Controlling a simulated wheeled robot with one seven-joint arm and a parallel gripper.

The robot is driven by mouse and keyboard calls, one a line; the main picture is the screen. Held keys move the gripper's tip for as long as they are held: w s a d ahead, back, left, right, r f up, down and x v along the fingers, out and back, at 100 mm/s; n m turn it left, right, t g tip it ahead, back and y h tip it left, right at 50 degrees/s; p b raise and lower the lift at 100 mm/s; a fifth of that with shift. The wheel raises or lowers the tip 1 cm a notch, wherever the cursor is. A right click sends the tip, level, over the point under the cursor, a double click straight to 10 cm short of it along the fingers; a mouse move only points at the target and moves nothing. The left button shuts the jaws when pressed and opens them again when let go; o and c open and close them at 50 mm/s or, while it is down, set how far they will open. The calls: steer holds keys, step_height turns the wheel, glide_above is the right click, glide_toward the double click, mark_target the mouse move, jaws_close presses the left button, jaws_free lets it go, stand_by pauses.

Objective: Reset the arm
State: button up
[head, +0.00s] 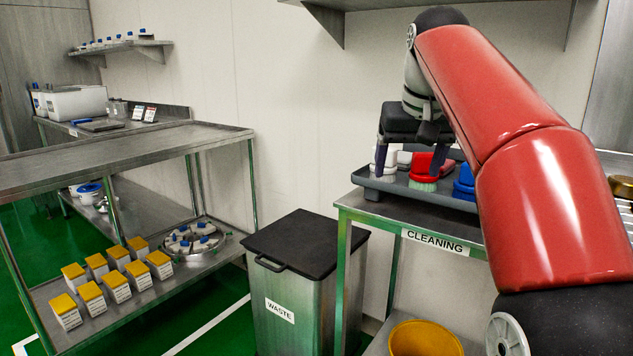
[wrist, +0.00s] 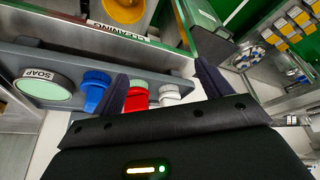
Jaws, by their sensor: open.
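My gripper (head: 413,150) is at the end of my red arm, above the grey tray on the cleaning table in the head view. In the wrist view my gripper (wrist: 160,90) shows two dark fingers spread apart, with nothing clearly held between them. A red brush (head: 424,172) with pale green bristles stands in the tray close to the fingers. It also shows in the wrist view (wrist: 136,98), where one finger partly covers it. A white item (head: 385,158) stands beside it, partly hidden by the other finger. Whether the fingers touch either item I cannot tell.
The grey tray (head: 378,184) also holds a blue brush (head: 464,182) and a soap container (wrist: 45,87). A waste bin (head: 308,250) stands left of the cleaning table (head: 372,212). A steel shelf table (head: 130,155) with yellow-topped boxes is further left. A yellow bucket (head: 425,338) is below.

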steer(key=s+f+t, duration=0.1)
steer(key=s+f, duration=2.4)
steer(key=f, duration=0.2)
steer(key=shift+o, duration=0.4)
steer(key=shift+s+r, duration=0.1)
